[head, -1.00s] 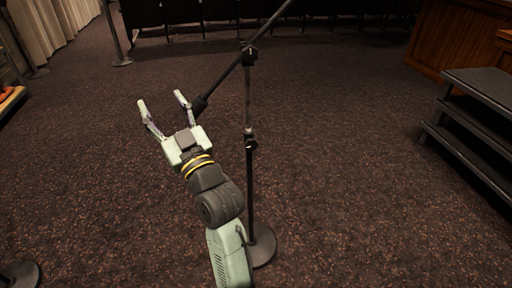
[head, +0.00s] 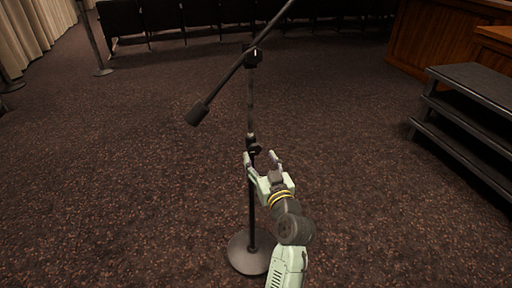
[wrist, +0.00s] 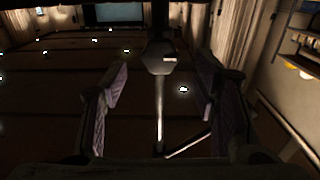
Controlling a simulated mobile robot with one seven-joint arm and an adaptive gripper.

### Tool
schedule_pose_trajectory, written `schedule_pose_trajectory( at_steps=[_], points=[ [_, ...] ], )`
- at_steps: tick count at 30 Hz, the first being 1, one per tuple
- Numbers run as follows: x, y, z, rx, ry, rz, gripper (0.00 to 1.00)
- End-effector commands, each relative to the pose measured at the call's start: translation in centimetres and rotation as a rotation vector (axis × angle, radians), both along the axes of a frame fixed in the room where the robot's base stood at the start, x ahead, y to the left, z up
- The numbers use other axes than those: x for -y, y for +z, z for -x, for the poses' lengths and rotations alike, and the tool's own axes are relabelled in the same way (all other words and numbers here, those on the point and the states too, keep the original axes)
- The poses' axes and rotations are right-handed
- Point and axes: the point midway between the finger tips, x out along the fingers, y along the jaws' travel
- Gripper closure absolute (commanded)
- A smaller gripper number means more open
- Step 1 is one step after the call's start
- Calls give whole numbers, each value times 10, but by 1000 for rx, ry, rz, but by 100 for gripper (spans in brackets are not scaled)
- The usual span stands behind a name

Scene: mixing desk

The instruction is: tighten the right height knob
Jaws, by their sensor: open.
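The microphone stand (head: 252,200) stands upright on a round base, with a dark height knob (head: 254,148) on its clutch partway up the pole. My gripper (head: 261,158) is open, its fingertips just below and around the knob's height in the head view. In the wrist view the dark clutch with a small pale mark, the height knob (wrist: 162,58), shows between my two spread fingers (wrist: 160,90), beyond their tips. I see no clear contact. Part of the pole below the knob is close behind my left finger.
A slanted boom (head: 240,62) with a counterweight (head: 197,115) crosses the top of the stand. Dark steps (head: 470,110) stand at the right, and a row of chairs (head: 200,18) at the back. The carpet left of the stand is clear.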

Motion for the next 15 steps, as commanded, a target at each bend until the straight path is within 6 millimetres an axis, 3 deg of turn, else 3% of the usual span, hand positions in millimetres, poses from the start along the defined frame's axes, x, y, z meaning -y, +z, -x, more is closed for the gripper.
schedule_pose_trajectory(
  at_steps=[6, 15],
  points=[
    [-11, 2, -34, 1, 1, 0, 46],
    [-15, 0, -46, 1, -1, 0, 46]
  ],
)
